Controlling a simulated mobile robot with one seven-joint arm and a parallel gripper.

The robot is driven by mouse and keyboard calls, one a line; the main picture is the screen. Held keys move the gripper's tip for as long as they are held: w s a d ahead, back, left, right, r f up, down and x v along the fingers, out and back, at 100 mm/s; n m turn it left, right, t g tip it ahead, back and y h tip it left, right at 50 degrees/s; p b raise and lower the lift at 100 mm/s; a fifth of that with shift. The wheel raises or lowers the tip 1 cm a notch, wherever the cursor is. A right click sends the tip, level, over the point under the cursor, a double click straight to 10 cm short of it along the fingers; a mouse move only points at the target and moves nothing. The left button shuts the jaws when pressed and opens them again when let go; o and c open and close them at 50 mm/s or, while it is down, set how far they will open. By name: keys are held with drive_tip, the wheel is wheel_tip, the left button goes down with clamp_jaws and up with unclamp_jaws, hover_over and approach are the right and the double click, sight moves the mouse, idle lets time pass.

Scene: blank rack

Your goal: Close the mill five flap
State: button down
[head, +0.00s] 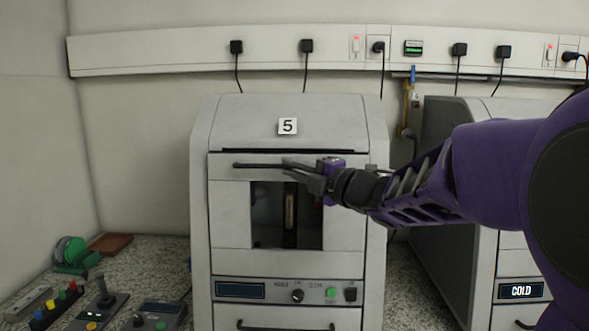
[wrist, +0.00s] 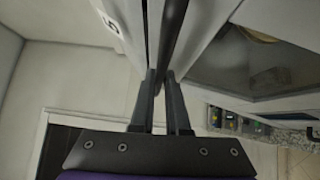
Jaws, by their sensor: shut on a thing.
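The mill marked 5 (head: 330,128) is a light grey cabinet in the middle of the head view. Its front flap (head: 230,220) has a dark window (head: 272,220) and a dark bar handle (head: 255,166) near the top. A narrow dark gap shows along the flap's top edge. My gripper (head: 300,168) reaches in from the right and is shut on the handle. In the wrist view the handle (wrist: 172,35) runs between both fingers of my gripper (wrist: 160,80). My gripper and arm hide the right part of the handle.
Control boxes with buttons (head: 70,292) and a green reel (head: 70,250) lie on the speckled counter at left. A socket rail (head: 180,52) runs along the wall.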

drive_tip(key=shift+w+r+p, duration=0.3)
drive_tip(key=shift+w+p, duration=0.2)
drive_tip(key=shift+p, duration=0.4)
drive_tip(key=shift+w+f+m+p, duration=0.2)
drive_tip(key=shift+w+m+p, duration=0.2)
drive_tip(key=shift+w+p, duration=0.2)
drive_tip(key=c, duration=0.9)
unclamp_jaws()
drive_tip(key=shift+w+f+g+h, duration=0.1)
drive_tip(key=shift+w+g+h, duration=0.1)
drive_tip(key=shift+g+h, duration=0.1)
drive_tip(key=shift+s, duration=0.1)
